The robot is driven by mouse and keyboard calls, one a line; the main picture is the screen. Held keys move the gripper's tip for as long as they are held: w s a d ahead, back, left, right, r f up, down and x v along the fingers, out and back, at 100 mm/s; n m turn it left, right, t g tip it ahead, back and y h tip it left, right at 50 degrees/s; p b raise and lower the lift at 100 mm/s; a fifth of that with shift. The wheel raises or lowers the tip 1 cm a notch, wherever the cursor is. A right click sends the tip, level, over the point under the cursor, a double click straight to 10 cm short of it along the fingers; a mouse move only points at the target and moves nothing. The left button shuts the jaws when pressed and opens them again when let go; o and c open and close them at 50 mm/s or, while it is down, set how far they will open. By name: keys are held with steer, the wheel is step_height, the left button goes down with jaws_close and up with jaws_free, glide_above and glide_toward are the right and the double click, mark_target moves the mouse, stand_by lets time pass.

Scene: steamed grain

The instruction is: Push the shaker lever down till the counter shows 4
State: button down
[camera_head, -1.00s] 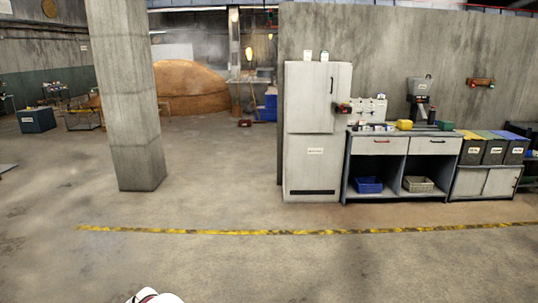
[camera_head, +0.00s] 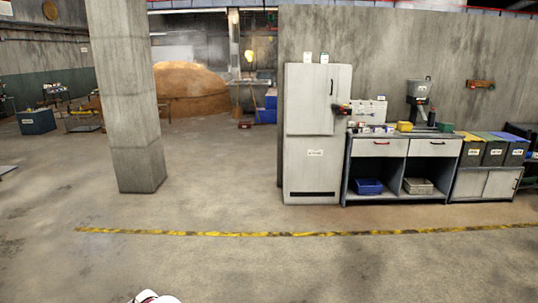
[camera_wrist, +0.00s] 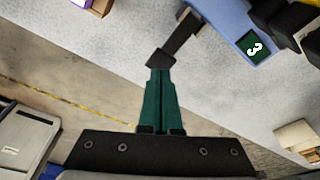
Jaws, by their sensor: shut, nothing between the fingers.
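In the wrist view, a blue machine body (camera_wrist: 216,12) is at the top. Its small green counter (camera_wrist: 255,47) shows a white 3, turned sideways. A dark lever (camera_wrist: 180,38) slants down and left from the body to a wider black end. My gripper (camera_wrist: 160,72) has dark green fingers, closed together and empty. Its tips are right at the lever's black end; I cannot tell whether they touch. Neither the gripper nor the lever can be made out in the head view.
Black and yellow parts (camera_wrist: 290,22) are at the wrist view's top right. The head view shows a concrete pillar (camera_head: 128,110), a grey cabinet (camera_head: 316,150) and a workbench (camera_head: 400,145) at the back. The floor before the yellow-black line (camera_head: 300,234) looks clear.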

steer(key=shift+f, duration=0.1)
steer(key=shift+f, duration=1.35)
step_height(320, 180, up, 6)
steer(key=shift+f, duration=0.1)
stand_by(0.3)
